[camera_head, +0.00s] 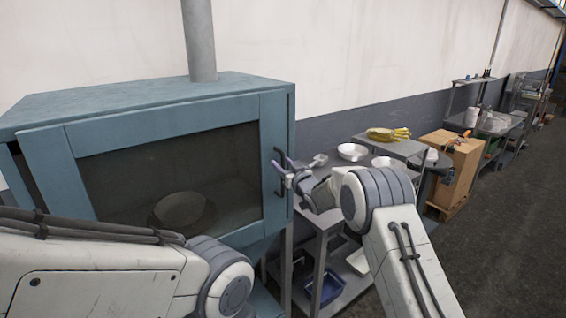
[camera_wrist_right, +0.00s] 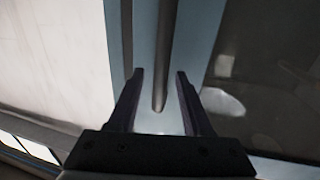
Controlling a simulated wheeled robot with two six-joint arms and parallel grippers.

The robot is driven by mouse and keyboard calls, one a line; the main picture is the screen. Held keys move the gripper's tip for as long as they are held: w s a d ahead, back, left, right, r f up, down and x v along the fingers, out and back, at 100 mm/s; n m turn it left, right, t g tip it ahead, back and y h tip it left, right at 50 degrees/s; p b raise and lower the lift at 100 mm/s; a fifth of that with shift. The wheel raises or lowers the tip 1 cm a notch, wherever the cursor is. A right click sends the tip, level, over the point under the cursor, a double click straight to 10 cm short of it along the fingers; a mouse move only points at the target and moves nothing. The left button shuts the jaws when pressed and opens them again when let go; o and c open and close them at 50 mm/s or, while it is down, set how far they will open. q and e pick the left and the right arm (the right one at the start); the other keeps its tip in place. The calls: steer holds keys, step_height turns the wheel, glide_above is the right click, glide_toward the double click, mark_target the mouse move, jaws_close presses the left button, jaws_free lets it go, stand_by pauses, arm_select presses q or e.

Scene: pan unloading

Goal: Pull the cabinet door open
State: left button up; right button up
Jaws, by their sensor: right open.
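The cabinet (camera_head: 150,95) is teal, and its framed door (camera_head: 272,125) with a dark glass pane looks shut. The dark upright handle (camera_head: 279,178) is on the door's right side. My right gripper (camera_head: 284,164) is open at the handle. In the right wrist view, the handle bar (camera_wrist_right: 166,50) runs down between the two spread fingers of the right gripper (camera_wrist_right: 160,75), with gaps on both sides; I cannot tell how deep it sits. My left arm crosses the lower left of the head view, and its gripper is not in view.
A round pan (camera_head: 181,212) shows behind the glass. A metal table (camera_head: 315,215) with white bowls (camera_head: 352,152) stands right of the cabinet, with a blue bin (camera_head: 325,289) below. A wooden box (camera_head: 450,172) is farther right. Open floor (camera_head: 510,230) lies at the right.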

jaws_close()
stand_by(1.5)
